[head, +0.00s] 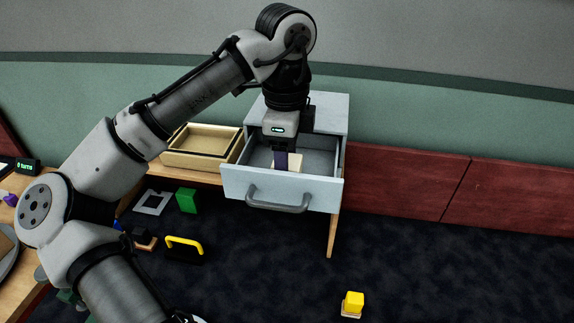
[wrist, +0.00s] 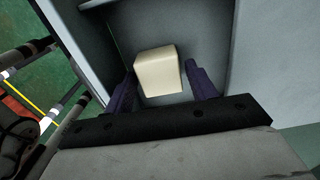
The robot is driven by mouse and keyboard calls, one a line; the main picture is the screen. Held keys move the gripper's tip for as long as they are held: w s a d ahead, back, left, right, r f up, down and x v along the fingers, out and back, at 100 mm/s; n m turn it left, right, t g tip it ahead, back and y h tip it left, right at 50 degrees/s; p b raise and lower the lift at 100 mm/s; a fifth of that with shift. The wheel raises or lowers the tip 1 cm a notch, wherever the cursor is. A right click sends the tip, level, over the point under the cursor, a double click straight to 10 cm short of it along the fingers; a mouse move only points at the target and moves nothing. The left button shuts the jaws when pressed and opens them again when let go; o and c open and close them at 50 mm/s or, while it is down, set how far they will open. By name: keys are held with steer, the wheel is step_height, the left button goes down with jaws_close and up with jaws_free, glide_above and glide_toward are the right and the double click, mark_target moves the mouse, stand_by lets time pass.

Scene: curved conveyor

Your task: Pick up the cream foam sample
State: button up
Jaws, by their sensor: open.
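The cream foam sample (wrist: 158,72) is a pale block lying on the floor of the open drawer (head: 322,190). In the head view the foam sample (head: 290,162) is partly hidden by my gripper. My gripper (head: 281,165) reaches down into the drawer from above. In the wrist view the two purple fingers of my gripper (wrist: 163,85) are apart, one on each side of the block's near part. Small gaps show between the block and the fingers, so it does not look gripped.
The drawer's front panel with its grey handle (head: 278,203) and its side walls stand close around my gripper. A wooden tray (head: 203,143) is left of the drawer cabinet. Yellow (head: 355,301) and green blocks (head: 187,200) lie on the dark floor. The floor at right is mostly clear.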

steer(key=shift+f, duration=0.85)
steer(key=shift+c, duration=0.3)
steer(key=c, duration=0.7)
steer(key=shift+o, duration=0.2)
